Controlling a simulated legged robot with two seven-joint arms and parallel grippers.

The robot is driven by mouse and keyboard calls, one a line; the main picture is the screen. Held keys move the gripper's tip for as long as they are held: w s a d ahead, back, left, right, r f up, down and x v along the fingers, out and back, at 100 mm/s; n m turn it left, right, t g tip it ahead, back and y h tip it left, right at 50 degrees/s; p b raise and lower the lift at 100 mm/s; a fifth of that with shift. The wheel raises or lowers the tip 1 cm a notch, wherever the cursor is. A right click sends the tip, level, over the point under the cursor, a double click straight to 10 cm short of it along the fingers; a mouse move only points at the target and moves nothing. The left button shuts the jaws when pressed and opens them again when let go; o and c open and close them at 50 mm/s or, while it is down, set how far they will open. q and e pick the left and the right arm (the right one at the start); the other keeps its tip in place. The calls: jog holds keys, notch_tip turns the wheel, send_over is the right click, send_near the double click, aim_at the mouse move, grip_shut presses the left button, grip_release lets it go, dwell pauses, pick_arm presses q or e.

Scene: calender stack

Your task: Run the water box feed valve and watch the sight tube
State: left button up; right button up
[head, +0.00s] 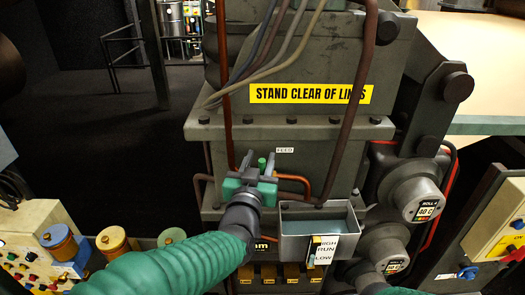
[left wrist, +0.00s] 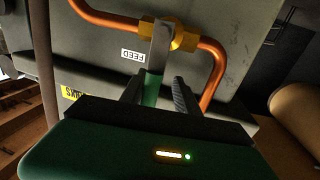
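The feed valve is a brass body (left wrist: 178,36) on a copper pipe, with a metal lever (left wrist: 160,48) ending in a green grip, which also shows in the head view (head: 262,163). A FEED label (head: 284,150) is beside it. My left gripper (head: 259,163) is open around the green grip, one finger on each side; in the left wrist view a gap shows beside the right finger. The water box (head: 287,238) is a grey open tray with bluish water inside. On its front is a HIGH/RUN/LOW scale (head: 323,250) for the sight tube; the tube's level is too small to read. My right gripper is out of view.
A yellow sign (head: 311,94) reads STAND CLEAR OF LINES. Pipes and hoses run down the machine front. Roll ends (head: 418,202) stick out at right. Control boxes (head: 35,245) stand at lower left and right. Open dark floor lies at left.

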pick_arm(q)
jog(key=shift+a, duration=0.15)
jog(key=shift+s, duration=0.1)
jog(key=shift+s+d+r, duration=0.25)
jog(key=shift+s+d, duration=0.25)
jog(key=shift+d, duration=0.2)
jog(key=c, duration=0.5)
jog(key=shift+d, duration=0.35)
grip_shut()
jog(key=shift+w+a+f, duration=0.1)
jog(key=shift+a+f, duration=0.05)
jog(key=shift+a, duration=0.4)
jog(key=shift+d, duration=0.35)
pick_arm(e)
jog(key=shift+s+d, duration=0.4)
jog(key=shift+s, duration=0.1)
pick_arm(q)
jog(key=shift+a, duration=0.2)
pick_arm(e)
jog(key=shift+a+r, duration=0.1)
pick_arm(q)
jog(key=shift+f, duration=0.1)
